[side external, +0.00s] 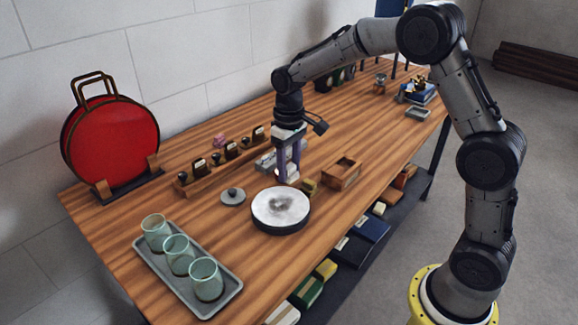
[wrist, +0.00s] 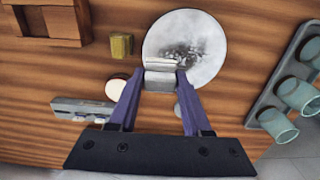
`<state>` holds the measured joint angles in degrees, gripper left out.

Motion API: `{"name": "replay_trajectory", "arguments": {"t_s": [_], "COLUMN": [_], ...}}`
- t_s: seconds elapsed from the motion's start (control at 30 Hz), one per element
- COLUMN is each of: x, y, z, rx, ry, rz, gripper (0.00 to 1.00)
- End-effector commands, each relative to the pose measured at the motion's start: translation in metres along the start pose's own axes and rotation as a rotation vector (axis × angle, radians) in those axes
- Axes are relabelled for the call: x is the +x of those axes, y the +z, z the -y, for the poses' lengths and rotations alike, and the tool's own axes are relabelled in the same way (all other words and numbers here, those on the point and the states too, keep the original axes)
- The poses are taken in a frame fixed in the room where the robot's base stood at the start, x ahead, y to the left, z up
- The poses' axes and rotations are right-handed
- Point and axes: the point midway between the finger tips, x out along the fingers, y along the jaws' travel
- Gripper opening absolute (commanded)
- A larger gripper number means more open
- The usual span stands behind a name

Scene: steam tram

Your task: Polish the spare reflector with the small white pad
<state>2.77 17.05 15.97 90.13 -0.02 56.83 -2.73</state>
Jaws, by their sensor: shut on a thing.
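The spare reflector (side external: 281,208) is a round, shallow white-silver disc with a dark rim, lying flat on the wooden bench. A grey, blotchy smudge marks its middle, and it also shows in the wrist view (wrist: 207,38). My gripper (side external: 287,178) points down just behind the reflector. Its purple fingers are shut on the small white pad (wrist: 160,76). In the wrist view the pad overlaps the reflector's near edge. In the side view it appears above the bench; I cannot tell whether it touches the reflector. The fingers partly hide the pad.
A tray (side external: 229,295) with glasses stands front left of the reflector. A yellowish block (side external: 309,187) and an open wooden box (side external: 342,175) stand to its right, a grey lidded disc (side external: 232,197) to its left. A wooden rack (side external: 203,178) and red round case (side external: 108,140) stand behind.

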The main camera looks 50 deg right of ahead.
Motion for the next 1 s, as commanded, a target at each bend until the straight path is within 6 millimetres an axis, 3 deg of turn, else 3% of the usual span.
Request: {"name": "replay_trajectory", "arguments": {"t_s": [0.53, 0.63, 0.67, 1.0], "x": [0.051, 0.069, 0.064, 0.067], "y": [0.001, 0.001, 0.000, 0.000], "z": [0.000, 0.001, 0.005, 0.036], "rx": [0.000, 0.000, -0.002, -0.002], "ry": [0.000, 0.000, 0.000, 0.000], "rz": [0.004, 0.006, -0.001, 0.003], "gripper": [0.04, 0.04, 0.00, 0.00]}}
